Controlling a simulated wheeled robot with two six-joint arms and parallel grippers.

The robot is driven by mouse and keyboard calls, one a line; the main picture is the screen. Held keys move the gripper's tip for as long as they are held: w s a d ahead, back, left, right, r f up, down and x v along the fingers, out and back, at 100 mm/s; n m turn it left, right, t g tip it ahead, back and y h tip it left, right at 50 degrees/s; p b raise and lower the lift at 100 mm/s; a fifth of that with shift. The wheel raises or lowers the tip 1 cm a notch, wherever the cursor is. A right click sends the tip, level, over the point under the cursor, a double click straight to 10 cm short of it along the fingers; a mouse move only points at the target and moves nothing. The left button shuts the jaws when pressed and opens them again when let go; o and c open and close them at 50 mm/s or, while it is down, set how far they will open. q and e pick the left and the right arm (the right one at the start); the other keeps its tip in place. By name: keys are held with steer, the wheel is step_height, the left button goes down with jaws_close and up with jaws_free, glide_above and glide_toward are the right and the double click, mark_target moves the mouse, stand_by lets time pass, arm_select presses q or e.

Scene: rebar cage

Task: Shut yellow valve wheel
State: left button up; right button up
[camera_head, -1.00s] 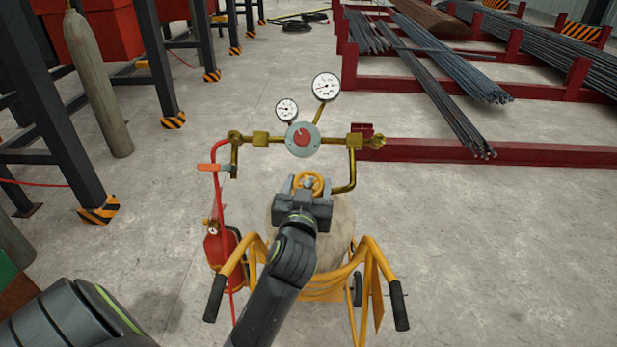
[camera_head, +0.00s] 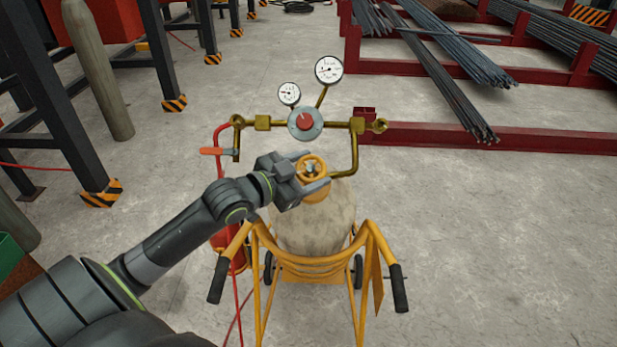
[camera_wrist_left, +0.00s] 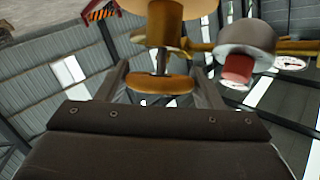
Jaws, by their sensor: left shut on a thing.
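The yellow valve wheel (camera_head: 311,166) sits on top of the pale gas cylinder (camera_head: 314,228), below the brass pipework. My left gripper (camera_head: 323,172) reaches in from the left, with one finger on the far side of the wheel and one on the near side. It is shut on the wheel. In the left wrist view the wheel (camera_wrist_left: 161,84) shows edge-on as an orange disc on a stem, between the two fingers (camera_wrist_left: 161,88). The fingers' contact points are hard to make out. My right gripper is not in view.
The regulator (camera_head: 305,123) with two gauges (camera_head: 329,69) stands just behind the wheel. An orange-handled hose valve (camera_head: 212,151) is at its left. The yellow cart's handles (camera_head: 399,294) stick out toward me. Open concrete floor lies at the right.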

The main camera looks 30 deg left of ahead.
arm_select(q)
steer(key=shift+a+f+m+g+h+b, duration=0.15)
steer(key=shift+m+g+h+b, duration=0.85)
steer(key=shift+b, duration=0.8)
steer(key=shift+f+m+g+h+b, duration=0.1)
steer(key=shift+m+g+h+b, duration=0.4)
steer(key=shift+m+h+b, duration=0.9)
steer(key=shift+m+g+y+b, duration=0.3)
steer(key=shift+g+b, duration=0.2)
steer(key=shift+b, duration=0.65)
steer(key=shift+r+m+g+h+b, duration=0.2)
steer(key=shift+m+g+h+b, duration=0.4)
steer(key=shift+m+g, duration=0.25)
steer(key=shift+w+m+g, duration=0.1)
steer(key=shift+m+g, duration=0.55)
steer(key=m+g, duration=0.1)
steer(key=m+g+h, duration=0.1)
steer(key=shift+r+g, duration=0.2)
steer(key=shift+g, duration=0.1)
steer(key=m+g+p, duration=0.1)
steer(key=m+g, duration=0.2)
steer(key=shift+w+g+p, duration=0.1)
steer(key=shift+g+p, duration=0.2)
steer(key=shift+p, duration=0.1)
steer(key=shift+f+m+g+y+p, duration=0.25)
steer(key=shift+m+g+y+p, duration=0.3)
steer(key=shift+m+g, duration=0.8)
